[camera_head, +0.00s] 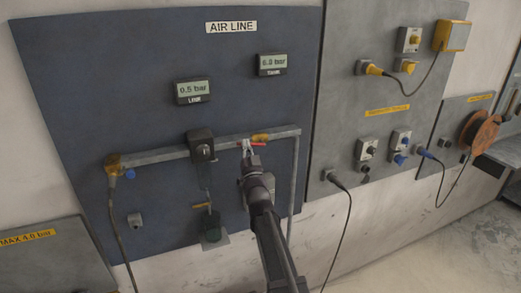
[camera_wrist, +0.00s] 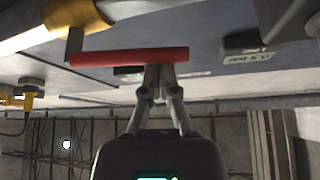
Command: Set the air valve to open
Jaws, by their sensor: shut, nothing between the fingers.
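The air valve is a brass body (camera_head: 261,138) on the grey pipe of the blue AIR LINE panel, with a red lever handle (camera_head: 257,144). In the head view the handle lies roughly along the pipe. In the wrist view the red handle (camera_wrist: 130,57) runs sideways from a bracket beside the brass fitting (camera_wrist: 78,14). My gripper (camera_head: 246,146) is shut and empty at the handle. In the wrist view its closed fingertips (camera_wrist: 160,72) are at the handle's edge, toward its free end. I cannot tell whether they touch it.
The LINE display (camera_head: 194,92) reads 0.5 bar; the TANK display (camera_head: 271,64) is hard to read. A dark regulator (camera_head: 201,145) sits on the pipe left of the valve. Sockets and cables fill the right panel.

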